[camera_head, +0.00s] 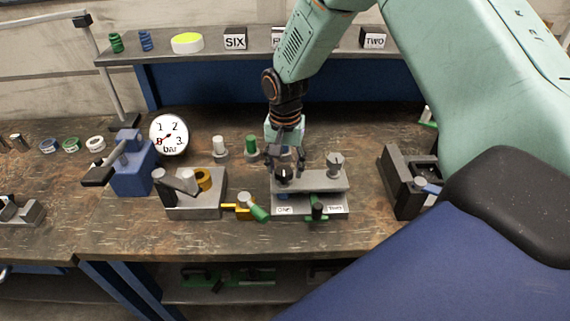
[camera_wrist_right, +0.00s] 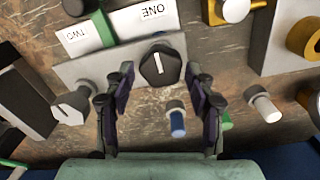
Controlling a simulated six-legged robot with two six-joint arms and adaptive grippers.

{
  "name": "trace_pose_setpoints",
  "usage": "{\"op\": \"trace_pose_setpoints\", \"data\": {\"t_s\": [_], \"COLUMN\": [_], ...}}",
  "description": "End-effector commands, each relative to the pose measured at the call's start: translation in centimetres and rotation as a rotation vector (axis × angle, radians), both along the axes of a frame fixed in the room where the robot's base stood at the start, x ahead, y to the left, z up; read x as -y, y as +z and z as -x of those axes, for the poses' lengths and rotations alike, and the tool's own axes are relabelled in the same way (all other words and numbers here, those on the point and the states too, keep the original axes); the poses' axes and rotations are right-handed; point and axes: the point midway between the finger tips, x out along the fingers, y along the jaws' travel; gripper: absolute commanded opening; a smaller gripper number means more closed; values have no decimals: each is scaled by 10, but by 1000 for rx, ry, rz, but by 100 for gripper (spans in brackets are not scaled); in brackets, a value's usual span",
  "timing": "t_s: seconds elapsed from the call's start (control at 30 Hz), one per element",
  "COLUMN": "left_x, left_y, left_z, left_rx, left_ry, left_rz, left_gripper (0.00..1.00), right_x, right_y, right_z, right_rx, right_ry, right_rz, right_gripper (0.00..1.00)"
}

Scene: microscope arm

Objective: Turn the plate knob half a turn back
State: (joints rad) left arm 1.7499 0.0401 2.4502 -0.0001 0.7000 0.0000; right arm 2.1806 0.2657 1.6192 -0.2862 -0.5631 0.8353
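The plate (camera_head: 310,181) is a raised grey plate on a fixture labelled ONE and TWO on the bench. It also shows in the right wrist view (camera_wrist_right: 110,66). A dark knob (camera_wrist_right: 160,66) with a white line sits at one end of it, and a grey knob (camera_head: 335,162) at the other. I cannot tell which one is the plate knob. My right gripper (camera_head: 285,165) points down over the dark knob's end. In the wrist view its fingers (camera_wrist_right: 161,78) are apart, with the dark knob between the tips, apparently not touched. My left gripper is not in view.
A green-handled yellow valve (camera_head: 245,207) stands left of the fixture, close to it. A grey block with levers (camera_head: 195,200) is farther left. A dark grey holder (camera_head: 400,185) stands to the right. Behind are white and green posts (camera_head: 251,146) and a shelf (camera_head: 210,55).

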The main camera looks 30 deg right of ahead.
Motion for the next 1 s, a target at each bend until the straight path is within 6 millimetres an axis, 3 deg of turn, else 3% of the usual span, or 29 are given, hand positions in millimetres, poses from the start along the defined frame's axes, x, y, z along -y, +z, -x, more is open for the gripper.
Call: {"op": "trace_pose_setpoints", "data": {"t_s": [0.5,0.77,1.0], "left_x": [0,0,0], "left_y": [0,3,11], "left_z": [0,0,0], "left_rx": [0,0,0], "left_ry": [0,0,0], "left_rz": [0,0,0], "left_gripper": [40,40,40], "right_x": [0,0,0], "right_y": [1,1,2], "right_z": [0,-1,-2], "right_rx": [0,2,2], "right_ry": [0,36,175], "right_rz": [0,1,1], "right_gripper": [10,10,10]}}
